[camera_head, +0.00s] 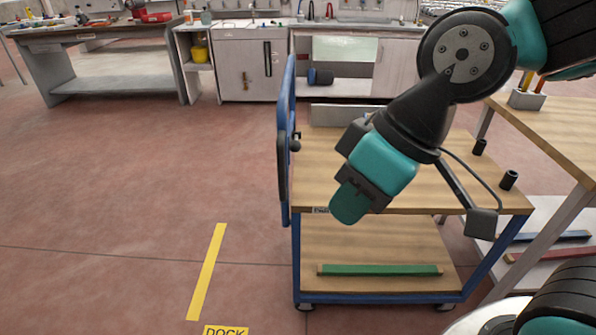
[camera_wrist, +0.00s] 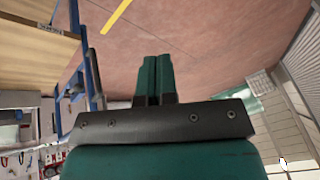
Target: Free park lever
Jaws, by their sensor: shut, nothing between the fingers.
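A cart with a wooden top (camera_head: 310,175) and blue frame stands in the middle of the head view. An upright blue handle (camera_head: 286,110) rises at its left side. A small dark part with a round knob (camera_head: 295,147) sits on that handle; it may be the park lever, but its state is too small to tell. In the wrist view, the blue frame (camera_wrist: 74,50) and a dark bar (camera_wrist: 96,78) lie left of the fingers. My gripper (camera_head: 348,204) has teal fingers, shut and empty, above the cart's near left edge; it also shows in the wrist view (camera_wrist: 154,78).
A green bar (camera_head: 380,270) lies on the cart's lower shelf. Small black cylinders (camera_head: 508,180) stand on its top at right. A wooden table (camera_head: 560,130) is close on the right. Open floor with a yellow line (camera_head: 207,270) and a DOCK label (camera_head: 226,330) lies left.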

